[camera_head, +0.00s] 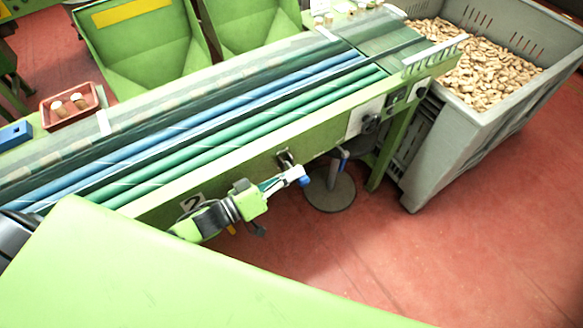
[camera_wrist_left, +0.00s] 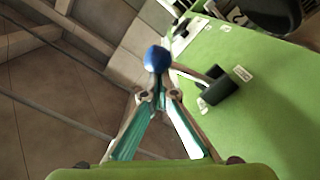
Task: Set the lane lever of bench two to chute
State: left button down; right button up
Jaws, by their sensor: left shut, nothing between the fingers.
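The lane lever's blue knob (camera_head: 304,181) shows at the front side of the green bench (camera_head: 150,213), whose plate (camera_head: 192,202) bears a 2. In the left wrist view the knob (camera_wrist_left: 157,59) stands just past my fingertips, and a rod joins it to a black mount (camera_wrist_left: 222,88) on the green panel. Small white labels (camera_wrist_left: 243,73) sit beside the mount; their text is unreadable. My left gripper (camera_head: 287,178) is shut and empty, its tips close by the knob; I cannot tell whether they touch the lever. My right gripper is not in view.
Blue and green belts or rods (camera_head: 240,108) run along the bench top. A grey crate (camera_head: 500,112) of corks stands at the right end. A round-based stand (camera_head: 330,195) is under the bench. The red floor (camera_head: 470,240) in front is clear.

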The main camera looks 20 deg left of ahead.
pick_arm(q)
notch_tip(320, 180, down, 6)
jog(key=m+b, duration=0.4)
jog(key=m, duration=0.4)
jog(key=shift+s+d+m, duration=0.25)
jog(key=shift+d+m, duration=0.1)
jog(key=shift+m, duration=0.05)
jog(key=shift+f+b, duration=0.2)
jog(key=shift+b, duration=0.1)
jog(key=shift+a+f, duration=0.1)
jog(key=shift+s, duration=0.15)
